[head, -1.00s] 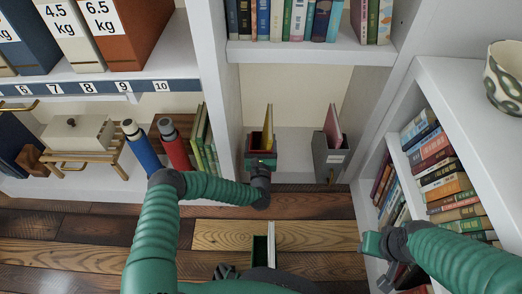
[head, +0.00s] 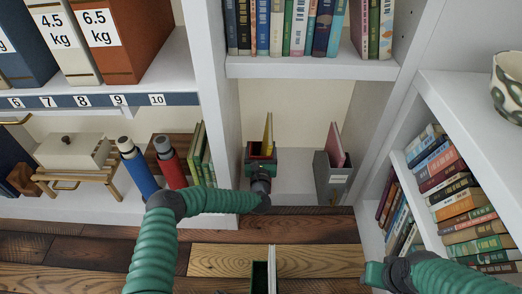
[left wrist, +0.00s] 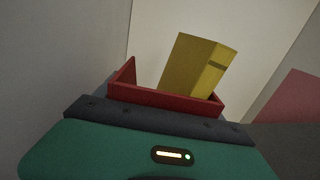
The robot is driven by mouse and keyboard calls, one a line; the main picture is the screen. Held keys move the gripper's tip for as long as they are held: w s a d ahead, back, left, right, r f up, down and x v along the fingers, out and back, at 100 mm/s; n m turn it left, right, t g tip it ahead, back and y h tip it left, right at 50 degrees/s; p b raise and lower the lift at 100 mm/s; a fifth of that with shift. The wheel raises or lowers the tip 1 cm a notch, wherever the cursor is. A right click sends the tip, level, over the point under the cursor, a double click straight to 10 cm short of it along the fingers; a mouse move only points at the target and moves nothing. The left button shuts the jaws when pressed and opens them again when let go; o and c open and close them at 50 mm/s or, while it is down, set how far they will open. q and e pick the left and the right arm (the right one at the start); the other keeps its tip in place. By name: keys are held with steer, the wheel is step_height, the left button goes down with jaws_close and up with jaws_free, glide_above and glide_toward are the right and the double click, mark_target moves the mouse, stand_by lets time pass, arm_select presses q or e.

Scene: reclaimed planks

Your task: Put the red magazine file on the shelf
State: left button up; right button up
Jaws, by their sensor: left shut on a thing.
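The red magazine file (head: 254,150) holds a yellow book (head: 268,134) and is upright in the lower middle bay of the white shelf unit (head: 300,185). My left gripper (head: 261,168) is shut on its near side. In the left wrist view, the red file's rim (left wrist: 165,98) and the yellow book (left wrist: 190,65) rise beyond my green gripper body. The file's base is hidden, so I cannot tell whether it touches the shelf board. My right gripper (head: 374,273) is low at the right, away from the file; its fingers are not clear.
A grey magazine file (head: 332,180) with a pink book stands just right of the red one. Green books (head: 200,155), a red bottle (head: 170,162) and a blue bottle (head: 138,168) stand left beyond the divider. A bookcase (head: 450,120) flanks the right.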

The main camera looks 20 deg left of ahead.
steer(key=shift+f+b, duration=0.35)
steer(key=shift+b, duration=0.05)
stand_by(0.4)
